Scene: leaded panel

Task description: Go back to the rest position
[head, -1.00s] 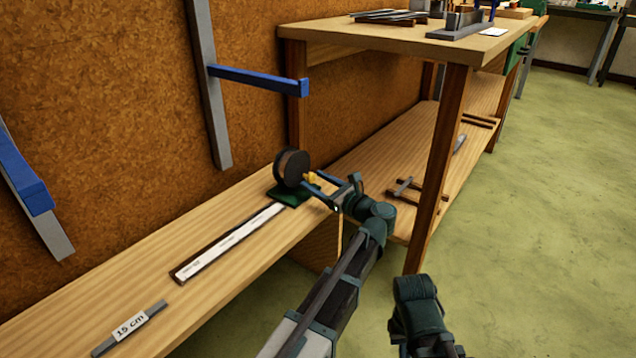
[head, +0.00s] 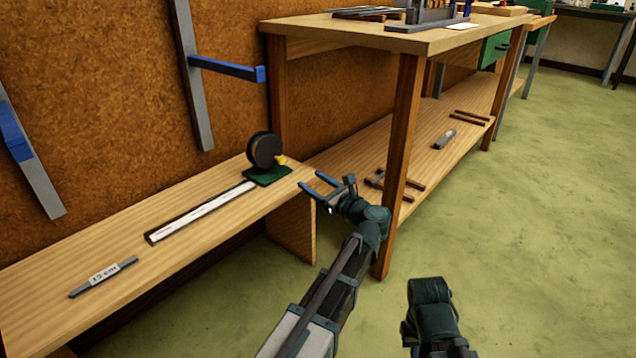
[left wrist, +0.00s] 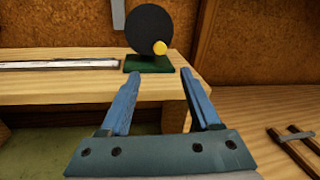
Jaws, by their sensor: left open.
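My left gripper (head: 315,186) is open and empty, its two blue fingers just off the right end of the low wooden shelf (head: 215,225). In the left wrist view the fingers (left wrist: 158,90) are spread apart with nothing between them. A dark round reel (head: 264,150) with a yellow knob stands on a green base (head: 268,176) at the shelf's right end, apart from the fingers. The reel (left wrist: 160,28) also shows ahead of the fingers in the left wrist view. My other arm shows at the bottom right of the head view, but its gripper is out of view.
A long white strip in a dark tray (head: 200,212) and a grey bar labelled 15 cm (head: 103,277) lie on the low shelf. A tall workbench (head: 350,38) with a post (head: 400,160) stands to the right. The green floor (head: 540,200) is clear.

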